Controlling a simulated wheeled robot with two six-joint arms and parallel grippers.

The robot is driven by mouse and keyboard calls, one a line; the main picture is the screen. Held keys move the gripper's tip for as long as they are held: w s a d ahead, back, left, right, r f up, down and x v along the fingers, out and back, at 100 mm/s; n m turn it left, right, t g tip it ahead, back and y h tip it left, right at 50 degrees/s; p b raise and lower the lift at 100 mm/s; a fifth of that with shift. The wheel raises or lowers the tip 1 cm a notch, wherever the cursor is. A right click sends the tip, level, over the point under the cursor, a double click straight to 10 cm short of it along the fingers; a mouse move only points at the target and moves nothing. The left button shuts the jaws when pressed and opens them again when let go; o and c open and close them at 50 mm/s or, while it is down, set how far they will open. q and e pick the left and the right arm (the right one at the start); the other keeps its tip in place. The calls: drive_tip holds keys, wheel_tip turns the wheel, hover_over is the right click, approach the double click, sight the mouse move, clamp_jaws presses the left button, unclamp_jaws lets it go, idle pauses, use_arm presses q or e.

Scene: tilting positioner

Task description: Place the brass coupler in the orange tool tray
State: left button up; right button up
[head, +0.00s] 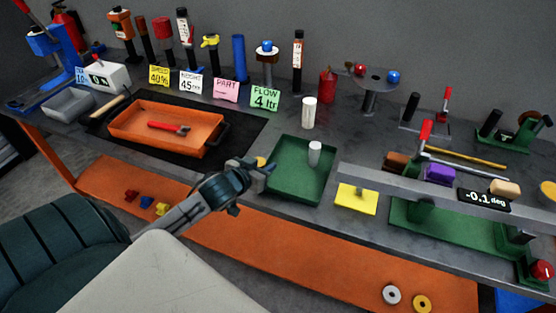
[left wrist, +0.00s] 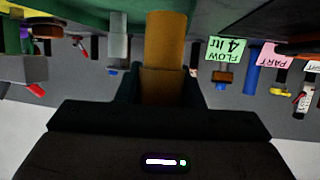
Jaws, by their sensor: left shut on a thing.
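The brass coupler (left wrist: 165,45) is a golden-brown cylinder between my left gripper's fingers (left wrist: 167,88) in the left wrist view. In the head view my left gripper (head: 257,170) is at the left edge of the green tray, and a small golden bit of the coupler (head: 261,162) shows at its tip. The fingers are shut on the coupler; their lower grip is partly hidden. The orange tool tray (head: 128,122) lies on a black mat to the left of and behind the gripper, apart from it. A red wrench (head: 168,128) lies in it. My right gripper is not in view.
The green tray (head: 290,185) holds a white cylinder (head: 315,153); another white cylinder (head: 309,112) stands behind it. Coloured note cards, including a green FLOW card (head: 265,98), and several upright tools line the back. A grey beam (head: 400,181) spans the right side.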

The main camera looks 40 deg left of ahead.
use_arm(q)
drive_tip(key=s+a, duration=0.1)
drive_tip(key=s, duration=0.6)
drive_tip(key=shift+a+r, duration=0.15)
drive_tip(key=shift+r, duration=0.2)
